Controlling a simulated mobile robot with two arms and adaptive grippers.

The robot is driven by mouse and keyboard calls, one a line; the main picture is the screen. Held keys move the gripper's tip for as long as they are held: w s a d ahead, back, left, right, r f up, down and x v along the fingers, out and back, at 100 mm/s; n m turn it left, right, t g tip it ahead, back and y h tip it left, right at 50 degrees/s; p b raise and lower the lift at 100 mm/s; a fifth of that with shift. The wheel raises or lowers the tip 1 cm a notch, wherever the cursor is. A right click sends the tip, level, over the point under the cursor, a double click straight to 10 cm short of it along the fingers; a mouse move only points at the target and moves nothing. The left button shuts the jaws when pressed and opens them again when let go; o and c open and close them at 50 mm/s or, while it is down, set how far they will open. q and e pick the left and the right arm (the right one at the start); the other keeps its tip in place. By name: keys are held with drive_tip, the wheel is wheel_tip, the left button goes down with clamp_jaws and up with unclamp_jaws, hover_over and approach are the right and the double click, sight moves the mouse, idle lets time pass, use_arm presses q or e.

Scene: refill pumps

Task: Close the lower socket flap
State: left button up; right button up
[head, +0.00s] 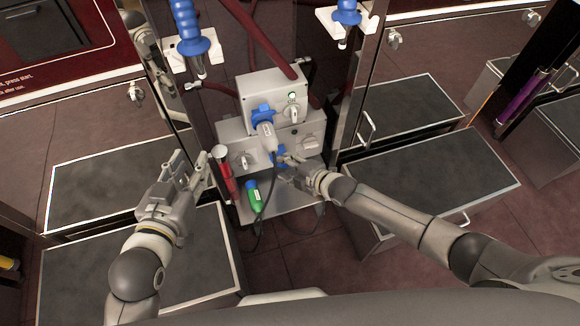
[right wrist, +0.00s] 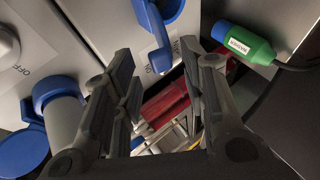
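The lower socket is on the lower grey box (head: 230,132). Its blue flap (head: 279,152) shows beside my right gripper (head: 283,166). In the right wrist view the blue socket (right wrist: 172,8) is at the top, with a blue flap piece (right wrist: 160,60) standing out below it, apparently open. My right gripper also shows there (right wrist: 163,75); its fingers are apart on either side of the flap piece, with nothing clearly held. Contact cannot be told. My left gripper (head: 192,163) is open and empty, left of the boxes.
A green and blue connector (head: 254,195) and a red object (head: 223,172) are below the lower box. Grey knobs (head: 309,143) flank the sockets. Blue-handled nozzles (head: 190,35) hang above.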

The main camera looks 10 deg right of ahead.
drive_tip(key=shift+s+d, duration=0.1)
drive_tip(key=v, duration=1.2)
drive_tip(key=shift+r, duration=0.1)
